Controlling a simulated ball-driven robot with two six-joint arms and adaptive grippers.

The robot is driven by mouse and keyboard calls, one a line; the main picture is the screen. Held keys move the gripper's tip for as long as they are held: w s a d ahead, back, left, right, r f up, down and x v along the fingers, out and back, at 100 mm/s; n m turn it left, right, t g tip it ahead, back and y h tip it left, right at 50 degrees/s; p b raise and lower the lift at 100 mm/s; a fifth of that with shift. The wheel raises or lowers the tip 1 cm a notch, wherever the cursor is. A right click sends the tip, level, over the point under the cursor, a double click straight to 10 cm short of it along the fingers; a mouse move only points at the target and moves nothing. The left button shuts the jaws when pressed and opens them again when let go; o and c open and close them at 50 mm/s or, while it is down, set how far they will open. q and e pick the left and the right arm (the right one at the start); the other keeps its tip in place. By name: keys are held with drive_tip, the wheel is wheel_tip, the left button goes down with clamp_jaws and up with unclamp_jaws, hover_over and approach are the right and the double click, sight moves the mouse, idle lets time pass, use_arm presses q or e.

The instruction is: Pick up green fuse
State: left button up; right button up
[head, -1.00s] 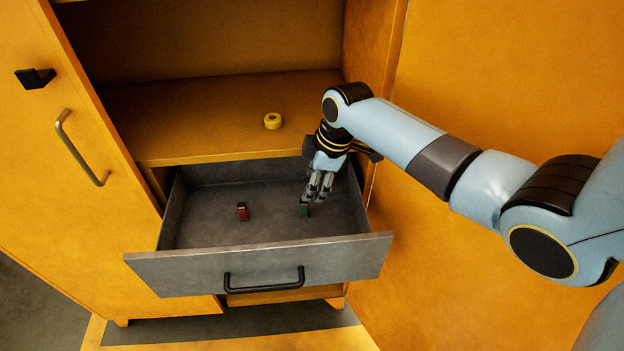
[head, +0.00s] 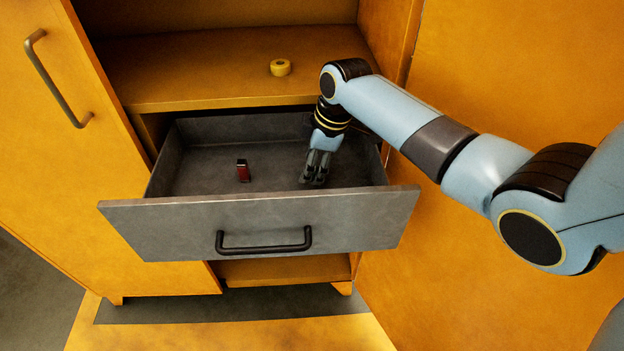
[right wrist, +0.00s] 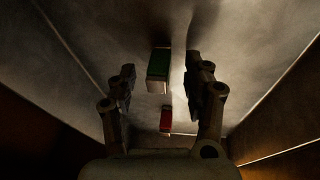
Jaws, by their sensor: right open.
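The green fuse (right wrist: 159,66) shows in the right wrist view, standing between the two open fingers of my right gripper (right wrist: 160,85), with a gap on each side. In the head view my right gripper (head: 315,180) is low inside the open grey drawer (head: 260,225), at its right part, and hides the green fuse. A red fuse (head: 243,171) stands in the drawer to the left of the gripper; it also shows in the right wrist view (right wrist: 166,121). My left gripper is not in view.
A yellow tape roll (head: 280,67) lies on the shelf (head: 210,70) above the drawer. The drawer's front panel has a black handle (head: 264,241). An orange cabinet door (head: 70,130) stands at the left. The drawer floor around the red fuse is clear.

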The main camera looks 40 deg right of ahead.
clamp_jaws()
idle(0.4)
